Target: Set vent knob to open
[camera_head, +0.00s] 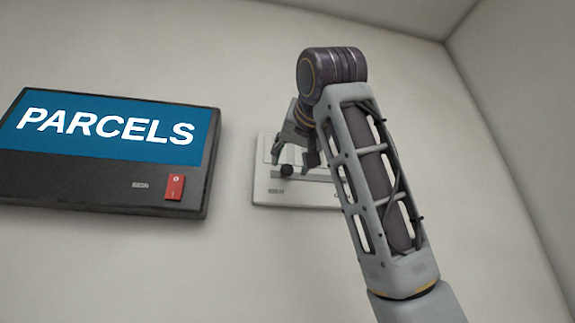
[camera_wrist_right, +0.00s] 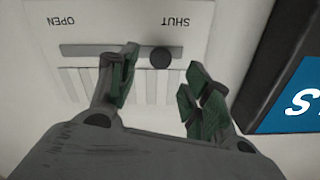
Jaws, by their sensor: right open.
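The vent knob (camera_head: 287,171) is a small dark round knob on a pale wall panel (camera_head: 262,188). In the right wrist view the knob (camera_wrist_right: 160,57) sits in a dark slot (camera_wrist_right: 90,51), near the end marked SHUT. The OPEN label (camera_wrist_right: 62,21) is at the slot's other end; both labels appear upside down there. My right gripper (camera_head: 291,163) is open in front of the panel. In the wrist view its green-padded fingers (camera_wrist_right: 162,76) lie on either side of the knob's line, with a gap around it. My left gripper is not in view.
A dark sign box (camera_head: 90,178) with a blue PARCELS face hangs left of the panel. It has a red rocker switch (camera_head: 175,187) at its lower right. Bare wall surrounds both, and a room corner is at the right. My right arm hides the panel's right part.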

